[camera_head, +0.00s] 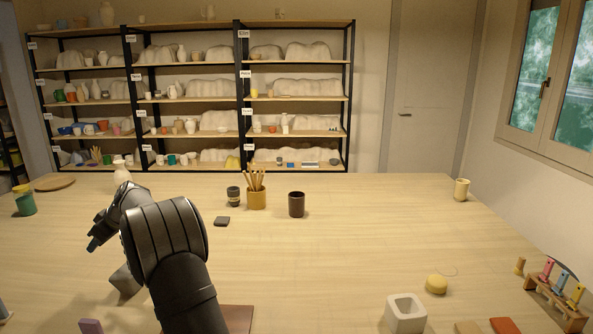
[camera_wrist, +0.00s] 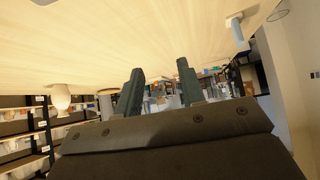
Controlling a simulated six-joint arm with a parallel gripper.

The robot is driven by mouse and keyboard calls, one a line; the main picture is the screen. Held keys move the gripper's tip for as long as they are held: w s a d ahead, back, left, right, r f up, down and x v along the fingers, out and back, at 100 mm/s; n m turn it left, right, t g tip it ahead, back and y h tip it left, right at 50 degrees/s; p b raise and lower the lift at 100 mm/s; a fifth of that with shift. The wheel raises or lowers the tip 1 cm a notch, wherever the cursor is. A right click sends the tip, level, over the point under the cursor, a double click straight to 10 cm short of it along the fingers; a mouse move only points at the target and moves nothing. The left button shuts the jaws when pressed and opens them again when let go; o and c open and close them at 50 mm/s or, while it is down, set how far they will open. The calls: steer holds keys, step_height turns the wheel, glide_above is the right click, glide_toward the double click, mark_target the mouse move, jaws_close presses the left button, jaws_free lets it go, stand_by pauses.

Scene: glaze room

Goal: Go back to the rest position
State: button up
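My arm reaches up from the bottom of the head view and bends left. My gripper (camera_head: 97,242) is above the left part of the wooden table (camera_head: 350,240), pointing left. In the wrist view, my gripper (camera_wrist: 160,85) has its two dark green-grey fingers apart, with only background between them. Nothing is held. The wrist picture is upside down, with the table along its top.
A cream vase (camera_head: 121,173) and a green jar (camera_head: 25,200) stand near my gripper. A white square pot (camera_head: 405,315) stands front right. The table's centre right is clear.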

steer(key=shift+s+a+f, duration=0.25)
steer(key=shift+a+f, duration=0.2)
steer(key=shift+a, duration=0.3)
steer(key=shift+s+a+f, duration=0.25)
steer(key=shift+a+f, duration=0.25)
steer(key=shift+a, duration=0.2)
steer(key=shift+s+a+f, duration=0.25)
steer(key=shift+a+f, duration=0.2)
steer(key=shift+a, duration=0.3)
steer(key=shift+o, duration=0.4)
steer(key=shift+s, duration=0.1)
steer(key=s+a+n+g+y, duration=0.4)
steer(key=s+a, duration=0.1)
steer(key=s, duration=0.7)
steer(key=x, duration=1.2)
steer(key=shift+w+a+r, duration=0.15)
steer(key=shift+w+a, duration=0.05)
steer(key=shift+w, duration=0.1)
steer(key=shift+w+x, duration=0.1)
steer(key=shift+x, duration=1.15)
steer(key=shift+w+x, duration=0.15)
steer(key=shift+x, duration=1.1)
jaws_close()
